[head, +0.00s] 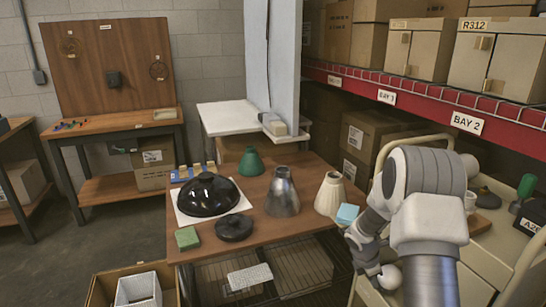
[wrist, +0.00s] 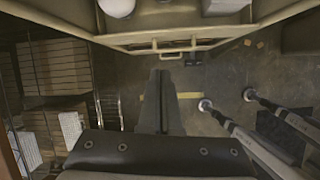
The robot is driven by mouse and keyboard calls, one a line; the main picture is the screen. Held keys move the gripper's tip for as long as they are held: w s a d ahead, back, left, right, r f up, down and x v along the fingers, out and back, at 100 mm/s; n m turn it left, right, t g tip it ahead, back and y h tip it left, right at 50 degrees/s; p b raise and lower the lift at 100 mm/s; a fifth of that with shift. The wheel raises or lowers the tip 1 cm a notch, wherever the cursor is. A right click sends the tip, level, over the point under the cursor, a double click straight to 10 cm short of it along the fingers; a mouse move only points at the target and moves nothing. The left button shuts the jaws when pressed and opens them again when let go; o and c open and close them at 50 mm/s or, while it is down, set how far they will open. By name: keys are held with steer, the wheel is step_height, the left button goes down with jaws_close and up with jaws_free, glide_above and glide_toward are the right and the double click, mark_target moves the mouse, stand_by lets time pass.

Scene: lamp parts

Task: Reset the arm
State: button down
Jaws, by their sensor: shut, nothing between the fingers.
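My gripper shows in the wrist view (wrist: 162,74), its dark fingers together with nothing between them. It points down over the floor, apart from any object. In the head view my arm is folded at the right, beside the table's front right corner; the fingers are hard to make out there. On the brown table (head: 262,226) stand a glossy black dome shade (head: 207,194), a green cone shade (head: 251,162), a grey metal shade (head: 282,194) and a cream pleated shade (head: 330,194). A black round base (head: 234,228) lies near the front edge.
A green block (head: 187,238) and a light-blue block (head: 347,214) lie on the table. A beige cart (head: 485,260) stands at the right, partly behind my arm. A box (head: 98,292) with a white bin sits on the floor.

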steer(key=s+a+r+m+t+p, duration=0.1)
steer(key=s+a+r+m+p, duration=0.15)
steer(key=r, duration=0.75)
steer(key=s+a+r+m+p, duration=0.15)
steer(key=s+r+m, duration=0.25)
steer(key=r, duration=0.5)
steer(key=s+a+r+m+t+p, duration=0.1)
steer(key=s+a+r+m, duration=0.25)
steer(key=r, duration=0.65)
steer(key=s+a+r+m+y+p, duration=0.1)
steer(key=s+a+r+m, duration=0.2)
steer(key=s, duration=0.3)
steer(key=s+a+r+m+t+y+p, duration=0.1)
steer(key=s+a+r+m+p, duration=0.1)
steer(key=s+r, duration=0.3)
steer(key=s+a+r+m+t+y+p, duration=0.1)
steer(key=s+a+r+m, duration=0.3)
steer(key=s, duration=0.4)
steer(key=shift+a+m+y+p, duration=0.3)
steer(key=shift+a+y, duration=0.25)
steer(key=shift+y, duration=0.05)
steer(key=shift+d+r, duration=0.1)
steer(key=shift+d, duration=0.05)
